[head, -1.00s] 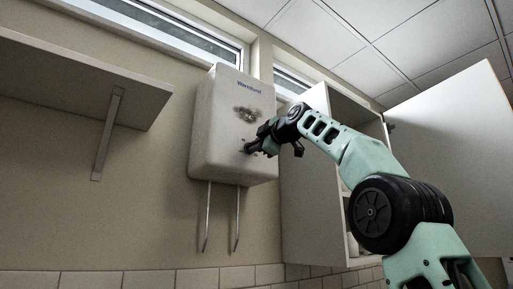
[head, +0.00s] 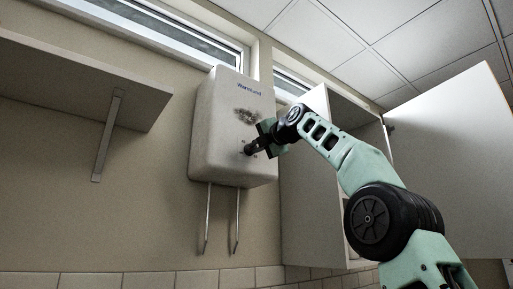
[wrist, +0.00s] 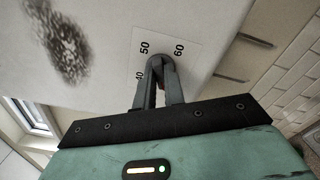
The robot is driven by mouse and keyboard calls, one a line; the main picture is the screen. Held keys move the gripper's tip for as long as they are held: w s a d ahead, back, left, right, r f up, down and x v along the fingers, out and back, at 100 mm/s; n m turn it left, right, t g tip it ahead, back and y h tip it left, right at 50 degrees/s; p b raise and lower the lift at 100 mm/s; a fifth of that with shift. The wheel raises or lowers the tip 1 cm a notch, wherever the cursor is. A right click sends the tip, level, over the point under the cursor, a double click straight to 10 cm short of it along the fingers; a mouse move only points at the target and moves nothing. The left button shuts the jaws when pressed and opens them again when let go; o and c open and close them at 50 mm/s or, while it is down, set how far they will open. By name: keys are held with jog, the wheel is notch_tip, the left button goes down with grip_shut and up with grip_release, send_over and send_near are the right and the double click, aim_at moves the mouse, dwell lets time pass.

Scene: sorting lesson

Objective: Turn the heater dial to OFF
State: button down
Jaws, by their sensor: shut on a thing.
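The white wall heater (head: 222,110) hangs on the wall left of centre in the head view. Its dial (wrist: 158,59) is a dark round knob low on the heater's face, seen in the wrist view on a pale scale plate (wrist: 182,36) marked 40, 50 and 60. My gripper (wrist: 159,78) is shut on the dial, one finger on each side. In the head view my gripper (head: 253,147) reaches the heater from the right and mostly hides the dial. No OFF mark is readable, and the dial's pointer is hidden.
A dark smudge (head: 246,115) marks the heater's face above the dial. Two pipes (head: 237,220) hang below. An open wall cabinet (head: 310,185) stands close on the right, with its door (head: 450,150) swung out. A bracketed shelf (head: 80,85) is at left.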

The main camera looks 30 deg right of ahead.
jog(key=shift+f+n, duration=0.1)
jog(key=shift+n, duration=0.2)
dwell(0.4)
jog(key=c, duration=1.5)
grip_release()
jog(key=shift+s, duration=0.15)
jog(key=shift+s+d+b, duration=0.15)
jog(key=shift+s+b, duration=1.7)
jog(key=shift+s, duration=2.45)
jog(key=shift+s+d+b, duration=0.1)
jog(key=shift+s+b, duration=1.75)
jog(key=shift+s, duration=2.45)
